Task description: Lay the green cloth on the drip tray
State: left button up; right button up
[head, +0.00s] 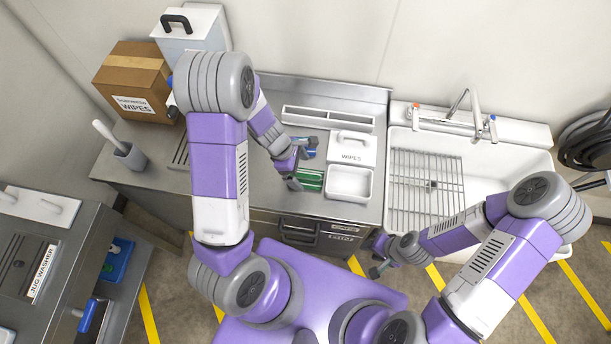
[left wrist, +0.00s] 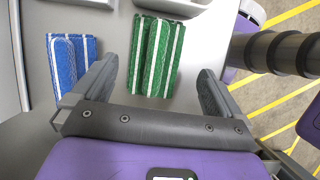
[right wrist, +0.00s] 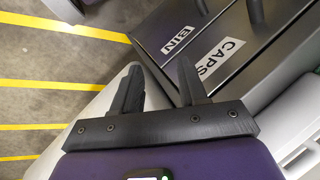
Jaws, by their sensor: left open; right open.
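The green cloth (head: 311,180), folded with white stripes, lies flat on the steel counter; it also shows in the left wrist view (left wrist: 157,57). My left gripper (head: 300,164) is open and empty above the counter beside it. In the left wrist view the cloth lies ahead of and between the spread fingers (left wrist: 158,70), with no grip on it. A slotted grey tray (head: 178,156), likely the drip tray, is at the counter's left, partly hidden by my left arm. My right gripper (head: 377,258) is open and empty in front of the counter; its fingers show (right wrist: 158,80).
A blue cloth (left wrist: 70,75) lies beside the green one.

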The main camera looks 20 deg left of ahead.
aim_at(304, 173)
pick_arm(q)
jog(key=x, duration=0.1)
jog(key=b+x, duration=0.1)
jog(key=x, duration=0.2)
jog(key=shift+w+f, duration=0.35)
jog(key=shift+f, duration=0.05)
jog(key=shift+b, duration=0.3)
jog(key=shift+c, duration=0.3)
